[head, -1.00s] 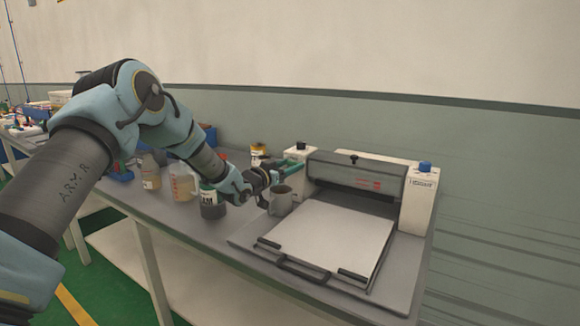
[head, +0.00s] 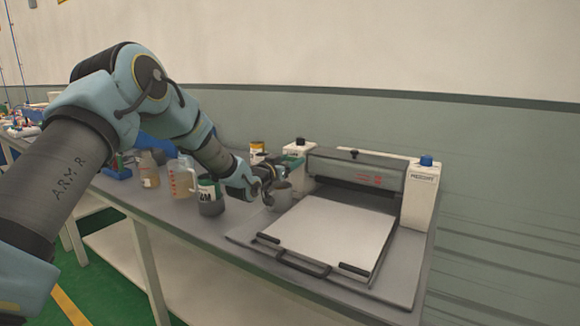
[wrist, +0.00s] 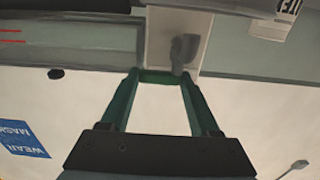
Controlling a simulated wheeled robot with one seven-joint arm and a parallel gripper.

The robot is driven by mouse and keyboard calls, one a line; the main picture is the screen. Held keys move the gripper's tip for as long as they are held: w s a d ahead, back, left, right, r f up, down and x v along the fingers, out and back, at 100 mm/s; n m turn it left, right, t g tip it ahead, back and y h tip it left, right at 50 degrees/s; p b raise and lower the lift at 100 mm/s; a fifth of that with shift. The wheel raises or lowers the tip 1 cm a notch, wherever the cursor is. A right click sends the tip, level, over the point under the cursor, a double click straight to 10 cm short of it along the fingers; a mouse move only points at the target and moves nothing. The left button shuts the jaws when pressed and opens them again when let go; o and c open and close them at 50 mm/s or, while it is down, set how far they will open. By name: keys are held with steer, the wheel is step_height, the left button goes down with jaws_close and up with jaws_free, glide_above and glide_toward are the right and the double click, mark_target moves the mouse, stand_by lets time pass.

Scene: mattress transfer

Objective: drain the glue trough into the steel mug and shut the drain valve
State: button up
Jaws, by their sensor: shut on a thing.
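The steel mug (head: 283,194) stands on the bench beside the left end of the binding machine, partly hidden by my gripper. My gripper (head: 286,166) is at the machine's left end, above the mug. In the wrist view its green fingers (wrist: 162,76) come close together at the tips, at a dark grey lever (wrist: 184,50) on a pale block, which looks like the drain valve handle. My gripper is shut on it, though the contact is not clear. The glue trough and any glue flow cannot be made out.
The binding machine (head: 408,194) has a flat white bed with black handles in front. Left of the mug stand a dark labelled jar (head: 209,196), a measuring jug (head: 182,180) and a bottle (head: 149,170). A yellow-banded can (head: 257,150) is behind. The wall is close behind the bench.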

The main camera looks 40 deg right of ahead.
steer(key=o, duration=1.4)
steer(key=shift+c, duration=0.2)
steer(key=shift+a, duration=0.1)
steer(key=b+v, duration=0.3)
steer(key=v, duration=0.7)
steer(key=shift+a, duration=0.35)
